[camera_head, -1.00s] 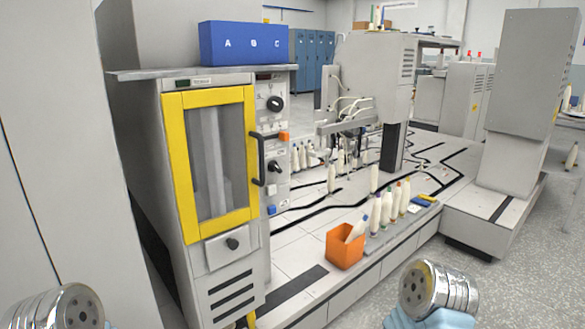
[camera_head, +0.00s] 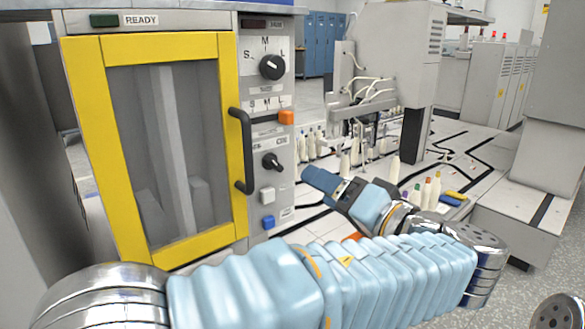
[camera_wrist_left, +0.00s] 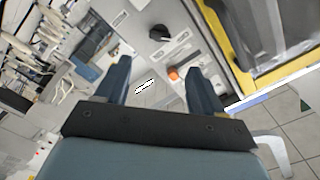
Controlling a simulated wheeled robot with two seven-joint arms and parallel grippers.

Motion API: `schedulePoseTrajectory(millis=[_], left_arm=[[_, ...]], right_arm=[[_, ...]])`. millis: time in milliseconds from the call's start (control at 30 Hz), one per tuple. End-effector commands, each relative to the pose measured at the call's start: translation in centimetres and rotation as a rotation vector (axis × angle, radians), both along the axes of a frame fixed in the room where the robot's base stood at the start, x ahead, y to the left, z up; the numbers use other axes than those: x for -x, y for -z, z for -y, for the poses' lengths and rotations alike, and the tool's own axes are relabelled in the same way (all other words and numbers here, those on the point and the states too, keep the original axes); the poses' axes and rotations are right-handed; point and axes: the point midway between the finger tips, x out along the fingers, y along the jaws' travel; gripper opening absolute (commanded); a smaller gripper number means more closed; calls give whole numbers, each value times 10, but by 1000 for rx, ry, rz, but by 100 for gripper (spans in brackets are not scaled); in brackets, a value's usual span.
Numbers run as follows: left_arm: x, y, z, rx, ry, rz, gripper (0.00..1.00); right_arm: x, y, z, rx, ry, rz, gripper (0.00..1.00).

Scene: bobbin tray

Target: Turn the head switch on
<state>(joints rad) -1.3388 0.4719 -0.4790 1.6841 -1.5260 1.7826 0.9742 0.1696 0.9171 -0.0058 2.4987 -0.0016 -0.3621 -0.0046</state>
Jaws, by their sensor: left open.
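The control panel (camera_head: 270,150) beside the yellow-framed door carries an upper black knob (camera_head: 272,67) marked S, M, L. Below it are an orange switch or button (camera_head: 286,118) and a second black knob (camera_head: 272,162). Which one is the head switch I cannot read. My left gripper (camera_head: 318,178) is open and empty, its fingers pointing left toward the panel, right of the lower knob and apart from it. In the left wrist view my open fingers (camera_wrist_left: 160,82) face the panel, with an orange part (camera_wrist_left: 173,74) between them and a black knob (camera_wrist_left: 160,33) beyond. My right gripper is out of view.
The yellow door frame (camera_head: 85,150) has a black handle (camera_head: 240,150) jutting out just left of the panel. A white button (camera_head: 267,195) and a blue button (camera_head: 268,222) sit low on the panel. Several bobbins (camera_head: 427,193) stand on the machine deck to the right.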

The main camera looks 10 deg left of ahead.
Motion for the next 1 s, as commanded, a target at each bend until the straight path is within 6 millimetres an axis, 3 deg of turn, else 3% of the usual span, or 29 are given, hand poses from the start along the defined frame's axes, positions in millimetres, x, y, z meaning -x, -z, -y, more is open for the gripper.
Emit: schedulePoseTrajectory(millis=[300, 500, 933, 1000], left_arm=[[-44, 0, -58, 0, -4, -5, 68], [-66, 1, -84, -1, 0, -6, 68], [-74, 1, -95, -1, 1, -7, 68], [-74, 1, -95, -1, 1, -7, 60]], right_arm=[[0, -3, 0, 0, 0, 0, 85], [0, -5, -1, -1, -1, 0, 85], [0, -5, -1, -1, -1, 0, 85], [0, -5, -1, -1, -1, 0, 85]])
